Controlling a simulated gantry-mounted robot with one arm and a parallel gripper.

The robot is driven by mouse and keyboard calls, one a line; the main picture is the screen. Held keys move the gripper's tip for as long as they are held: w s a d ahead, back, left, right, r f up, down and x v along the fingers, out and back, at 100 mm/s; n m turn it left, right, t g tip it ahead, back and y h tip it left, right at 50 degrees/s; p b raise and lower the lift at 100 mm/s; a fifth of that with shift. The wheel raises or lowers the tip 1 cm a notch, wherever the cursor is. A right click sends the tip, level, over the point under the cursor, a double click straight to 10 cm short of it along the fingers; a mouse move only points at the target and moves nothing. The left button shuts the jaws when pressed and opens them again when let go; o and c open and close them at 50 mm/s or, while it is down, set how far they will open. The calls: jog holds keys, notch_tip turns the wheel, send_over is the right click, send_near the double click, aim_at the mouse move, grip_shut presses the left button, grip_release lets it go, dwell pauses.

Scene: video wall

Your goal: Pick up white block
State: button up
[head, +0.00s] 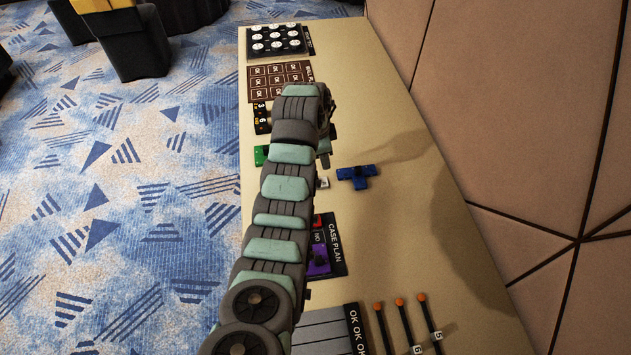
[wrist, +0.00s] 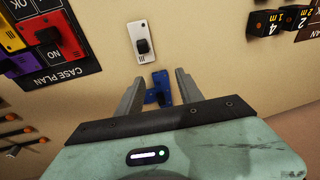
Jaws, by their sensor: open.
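The white block (wrist: 142,46) is a small flat rectangle with a black knob on top. It lies on the table just beyond my fingertips in the wrist view. In the head view only a small part of the white block (head: 323,183) shows at the right edge of my arm. My gripper (wrist: 159,76) is open, with nothing held between its fingers. In the head view my arm mostly hides the gripper.
A blue T-shaped block (head: 356,176) lies right of the white block; it also shows between my fingers in the wrist view (wrist: 160,91). The case plan board (head: 336,254) holds red and purple blocks. A green block (head: 260,155) is left of my arm. The table's right side is clear.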

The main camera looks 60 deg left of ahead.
jog(key=shift+g+h, duration=0.5)
jog(key=shift+h, duration=0.2)
jog(key=s+f, duration=0.2)
jog(key=s+f+b, duration=0.1)
jog(key=s, duration=0.1)
jog(key=shift+d+f, duration=0.1)
jog(key=shift+d, duration=0.25)
jog(key=shift+w+a+f+b, duration=0.1)
jog(key=shift+w+f+b, duration=0.1)
jog(key=shift+f, duration=0.5)
jog(key=shift+w+a+f+b, duration=0.1)
jog(key=shift+f+b, duration=0.1)
jog(key=shift+f, duration=0.45)
jog(key=shift+w+a+f+b, duration=0.1)
jog(key=shift+f+b, duration=0.1)
jog(key=shift+f, duration=0.5)
jog(key=shift+w+d+f+b, duration=0.1)
jog(key=shift+f+b, duration=0.2)
jog(key=shift+f, duration=0.6)
jog(key=shift+c, duration=0.4)
grip_shut()
